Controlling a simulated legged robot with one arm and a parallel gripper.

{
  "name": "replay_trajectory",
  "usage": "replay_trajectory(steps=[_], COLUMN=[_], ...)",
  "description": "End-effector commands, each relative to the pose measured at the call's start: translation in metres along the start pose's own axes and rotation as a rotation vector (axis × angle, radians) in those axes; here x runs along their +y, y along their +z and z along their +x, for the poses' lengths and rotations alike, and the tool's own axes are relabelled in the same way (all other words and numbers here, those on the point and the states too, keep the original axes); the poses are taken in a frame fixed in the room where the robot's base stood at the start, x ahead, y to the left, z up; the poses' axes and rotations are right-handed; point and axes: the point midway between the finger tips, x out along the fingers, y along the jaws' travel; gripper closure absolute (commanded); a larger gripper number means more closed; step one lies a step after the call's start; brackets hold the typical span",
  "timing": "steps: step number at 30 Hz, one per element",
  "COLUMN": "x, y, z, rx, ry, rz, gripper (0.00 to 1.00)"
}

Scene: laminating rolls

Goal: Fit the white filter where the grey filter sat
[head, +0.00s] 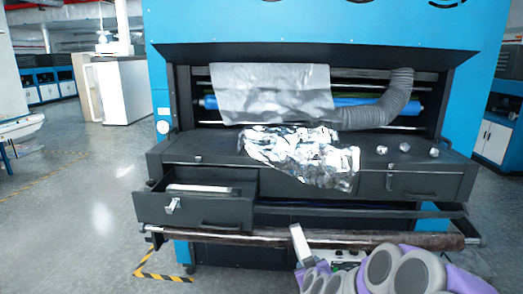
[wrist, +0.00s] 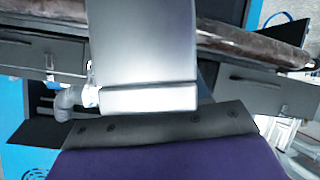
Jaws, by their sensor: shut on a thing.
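My gripper (head: 312,272), purple and grey, is low at the front of the machine. It is shut on a pale slab (head: 300,243), which stands upright above the fingers. The wrist view shows this slab (wrist: 145,50) close up, light grey with a bright white end, above the gripper (wrist: 160,125). I cannot tell from its shade whether it is the white or the grey filter. An open dark drawer (head: 210,212) at the machine's left holds a flat, white-topped thing (head: 200,188). The place where the grey filter sat cannot be made out.
A crumpled silver foil (head: 300,155) lies over the dark bench, under a hanging grey film (head: 270,92). A grey hose (head: 395,100) bends down at the right. A brown roll (head: 230,237) crosses the machine's front, close behind my gripper.

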Motion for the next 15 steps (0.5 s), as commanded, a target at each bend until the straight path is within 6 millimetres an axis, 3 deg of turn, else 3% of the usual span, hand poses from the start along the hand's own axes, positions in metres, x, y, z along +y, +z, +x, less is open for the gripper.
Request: replay_trajectory(steps=[7, 15], x=[-0.004, -0.008], y=[0.002, 0.001], z=[-0.004, -0.043], rx=[0.015, 0.015], ry=[-0.024, -0.022], rz=[-0.013, -0.018], gripper=[1.0, 1.0])
